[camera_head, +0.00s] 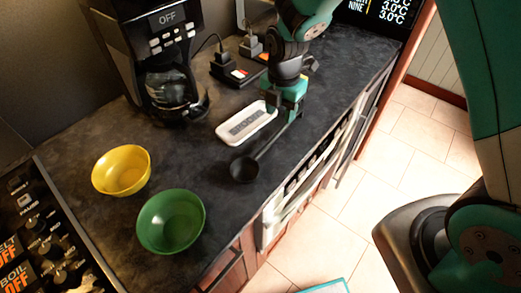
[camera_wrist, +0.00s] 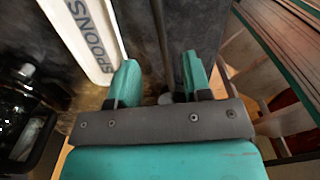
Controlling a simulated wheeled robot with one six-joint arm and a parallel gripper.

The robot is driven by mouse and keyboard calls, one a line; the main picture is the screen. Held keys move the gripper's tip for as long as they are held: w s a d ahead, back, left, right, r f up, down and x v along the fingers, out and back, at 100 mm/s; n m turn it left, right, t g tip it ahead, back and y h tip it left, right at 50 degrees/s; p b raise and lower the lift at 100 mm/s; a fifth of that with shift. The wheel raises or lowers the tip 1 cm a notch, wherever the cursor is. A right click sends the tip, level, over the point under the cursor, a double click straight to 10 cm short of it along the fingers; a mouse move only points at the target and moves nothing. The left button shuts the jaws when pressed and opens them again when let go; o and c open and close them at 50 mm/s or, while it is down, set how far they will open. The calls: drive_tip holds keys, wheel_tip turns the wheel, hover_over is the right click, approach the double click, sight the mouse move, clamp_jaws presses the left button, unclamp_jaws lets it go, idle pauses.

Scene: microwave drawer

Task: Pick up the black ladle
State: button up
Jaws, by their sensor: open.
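The black ladle lies on the dark countertop, its round bowl (camera_head: 244,169) towards the front and its thin handle running up and right to under my gripper (camera_head: 290,115). In the wrist view the handle (camera_wrist: 161,35) runs lengthwise between the two teal fingertips of my gripper (camera_wrist: 160,72). The fingers are open, one on each side of the handle, with gaps showing. I cannot tell how far the fingertips are above the counter. The handle's far end is hidden by my gripper.
A white spoons holder (camera_head: 244,123) lies left of the handle; it also shows in the wrist view (camera_wrist: 92,45). A green bowl (camera_head: 171,221), a yellow bowl (camera_head: 121,170) and a coffee maker (camera_head: 160,60) stand further left. The counter's front edge is close on the right.

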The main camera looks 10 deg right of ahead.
sight(281, 129)
drive_tip(key=shift+w+d+f+p, duration=0.15)
drive_tip(key=shift+f+p, duration=0.55)
drive_tip(key=shift+f, duration=1.25)
drive_tip(key=shift+s+d+f+p, duration=0.1)
drive_tip(key=shift+f+p, duration=0.55)
drive_tip(key=shift+f, duration=1.25)
drive_tip(key=shift+w, duration=0.1)
clamp_jaws()
